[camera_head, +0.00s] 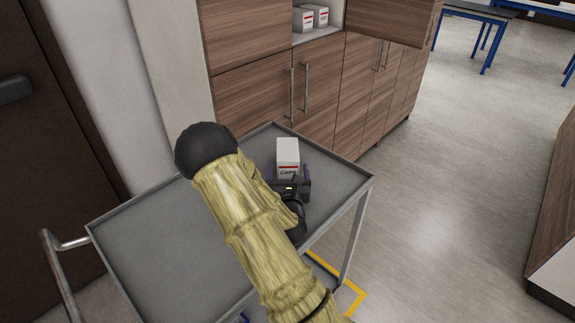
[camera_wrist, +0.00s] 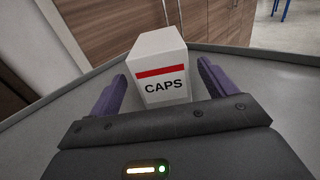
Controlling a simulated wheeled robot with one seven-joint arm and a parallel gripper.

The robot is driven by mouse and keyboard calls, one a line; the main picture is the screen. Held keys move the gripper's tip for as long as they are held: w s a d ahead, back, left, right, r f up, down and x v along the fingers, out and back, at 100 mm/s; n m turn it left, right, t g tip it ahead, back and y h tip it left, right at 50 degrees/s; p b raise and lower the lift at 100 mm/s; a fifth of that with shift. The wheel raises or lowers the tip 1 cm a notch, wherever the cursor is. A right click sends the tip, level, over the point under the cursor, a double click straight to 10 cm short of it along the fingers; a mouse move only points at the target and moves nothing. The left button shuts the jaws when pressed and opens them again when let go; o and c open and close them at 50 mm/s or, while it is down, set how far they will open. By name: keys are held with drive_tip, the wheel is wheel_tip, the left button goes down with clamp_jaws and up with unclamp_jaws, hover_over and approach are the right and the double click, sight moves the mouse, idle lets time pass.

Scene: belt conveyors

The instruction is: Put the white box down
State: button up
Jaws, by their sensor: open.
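The white box (camera_head: 288,152) has a red stripe and the word CAPS on it. It stands upright on the grey cart top (camera_head: 160,240), near the cart's far right corner. In the wrist view the white box (camera_wrist: 160,68) is between the two purple fingers of my gripper (camera_wrist: 158,88). The fingers are apart, with a gap to the box on each side. In the head view my gripper (camera_head: 288,172) is right at the box, low over the cart top. The lower part of the box is partly hidden by the gripper in the head view.
Wooden cabinets (camera_head: 255,110) stand just behind the cart. An open shelf holds similar white boxes (camera_head: 308,17). The cart has a raised rim and a handle (camera_head: 62,245) at the left. Open floor (camera_head: 440,170) lies to the right, with blue-legged tables beyond.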

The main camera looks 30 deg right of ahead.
drive_tip(key=shift+v, duration=0.75)
drive_tip(key=shift+w+r, duration=0.1)
drive_tip(key=shift+r, duration=0.05)
